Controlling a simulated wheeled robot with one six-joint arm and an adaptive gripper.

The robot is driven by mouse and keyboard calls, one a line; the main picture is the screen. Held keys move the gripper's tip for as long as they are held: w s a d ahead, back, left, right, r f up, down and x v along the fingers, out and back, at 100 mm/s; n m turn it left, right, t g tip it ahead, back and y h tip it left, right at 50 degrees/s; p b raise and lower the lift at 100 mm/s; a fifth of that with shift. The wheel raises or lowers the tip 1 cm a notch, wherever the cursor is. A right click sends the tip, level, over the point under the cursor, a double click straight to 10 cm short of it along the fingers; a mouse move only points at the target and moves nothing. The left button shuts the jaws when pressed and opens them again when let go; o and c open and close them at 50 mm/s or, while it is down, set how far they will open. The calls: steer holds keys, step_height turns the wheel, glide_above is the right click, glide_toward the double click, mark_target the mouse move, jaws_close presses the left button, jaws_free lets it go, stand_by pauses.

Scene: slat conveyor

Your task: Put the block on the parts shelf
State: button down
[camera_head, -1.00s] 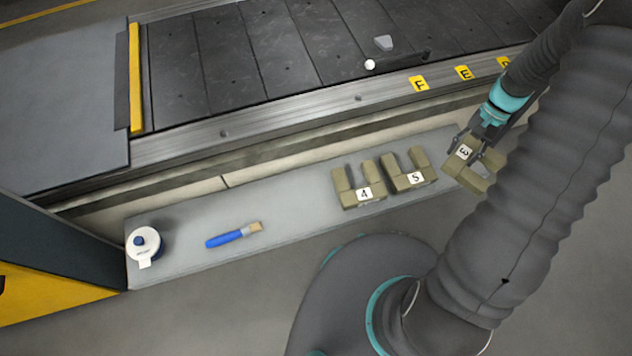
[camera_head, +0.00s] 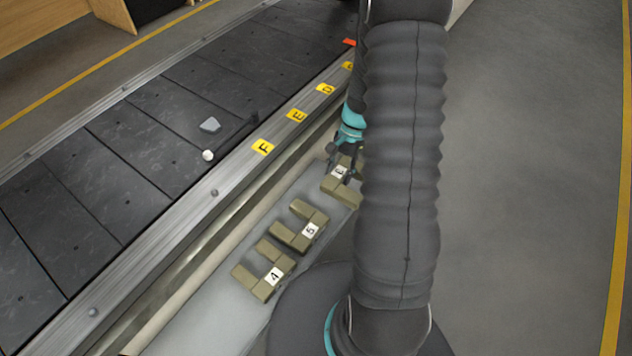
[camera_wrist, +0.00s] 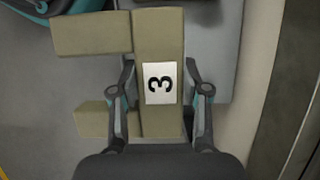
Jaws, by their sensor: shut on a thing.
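A tan U-shaped block with a white label reading 3 (camera_wrist: 157,40) is between the fingers of my gripper (camera_wrist: 160,95) in the wrist view. The fingers close on its two sides at the label. In the head view the same block (camera_head: 343,193) shows beside my gripper (camera_head: 346,160), partly hidden by my arm. The grey parts shelf (camera_head: 215,308) runs along the near side of the conveyor. Blocks labelled 4 (camera_head: 262,284) and 5 (camera_head: 290,237) lie on it. I cannot tell whether block 3 touches the shelf.
The dark slat conveyor (camera_head: 115,150) runs alongside, with yellow tags F (camera_head: 263,147), E (camera_head: 297,115) and D (camera_head: 326,89) on its rail. A grey piece (camera_head: 210,125) and a white ball (camera_head: 208,156) are on the slats. Open floor (camera_head: 530,200) lies to the right.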

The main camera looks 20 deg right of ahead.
glide_above(317, 188)
steer(key=d, duration=0.1)
steer(key=f, duration=0.3)
steer(key=shift+w+d+f, duration=0.1)
steer(key=shift+w+f, duration=0.2)
steer(key=shift+w, duration=0.05)
steer(key=shift+f, duration=2.05)
steer(key=shift+f, duration=0.1)
steer(key=c, duration=0.6)
jaws_free()
steer(key=shift+b, duration=0.3)
steer(key=shift+o, duration=0.2)
